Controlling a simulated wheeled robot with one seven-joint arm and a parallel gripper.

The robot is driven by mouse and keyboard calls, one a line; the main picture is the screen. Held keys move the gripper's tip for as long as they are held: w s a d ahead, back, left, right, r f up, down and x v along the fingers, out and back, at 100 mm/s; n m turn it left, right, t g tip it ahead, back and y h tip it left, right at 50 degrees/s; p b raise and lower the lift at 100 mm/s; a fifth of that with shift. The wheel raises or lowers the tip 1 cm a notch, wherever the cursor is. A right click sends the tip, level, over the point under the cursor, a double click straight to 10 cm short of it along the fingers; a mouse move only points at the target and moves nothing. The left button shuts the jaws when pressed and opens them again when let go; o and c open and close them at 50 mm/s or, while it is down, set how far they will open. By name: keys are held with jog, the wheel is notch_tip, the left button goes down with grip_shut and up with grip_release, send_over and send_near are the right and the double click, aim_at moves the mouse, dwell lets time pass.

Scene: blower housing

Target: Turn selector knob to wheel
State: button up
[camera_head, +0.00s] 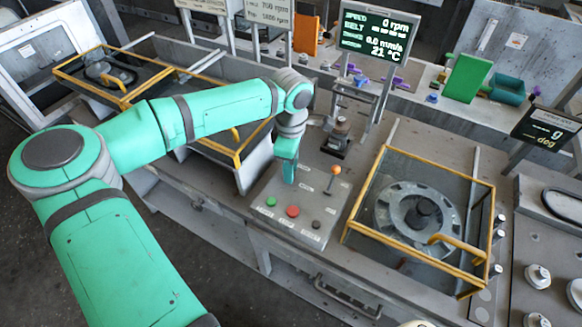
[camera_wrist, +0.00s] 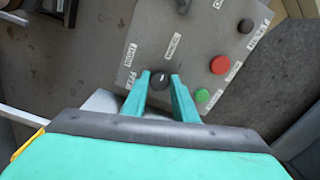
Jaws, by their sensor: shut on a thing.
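The selector knob (camera_wrist: 160,81) is a small dark round knob with a pale mark on top, on the grey control panel (camera_wrist: 205,35). In the wrist view my gripper (camera_wrist: 159,77) has its two teal fingers on either side of the knob, shut on it. The WHEEL label (camera_wrist: 173,44) is printed above the knob, with another label (camera_wrist: 130,54) up and left and one (camera_wrist: 126,88) at the left finger. I cannot tell exactly which label the mark points at. In the head view my gripper (camera_head: 289,179) reaches down to the panel and hides the knob.
Green (camera_head: 271,201), red (camera_head: 293,211) and black (camera_head: 316,224) buttons line the panel's front. An orange-topped lever (camera_head: 336,170) stands right of my gripper. A yellow-framed guard (camera_head: 346,232) covers a round wheel (camera_head: 390,210) on the right. A display (camera_head: 379,34) stands behind.

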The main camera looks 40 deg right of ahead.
jog(key=shift+w, duration=0.15)
jog(key=o, duration=1)
jog(key=shift+o, duration=0.2)
jog(key=shift+r, duration=0.1)
notch_tip(320, 180, up, 11)
jog(key=shift+f, duration=0.2)
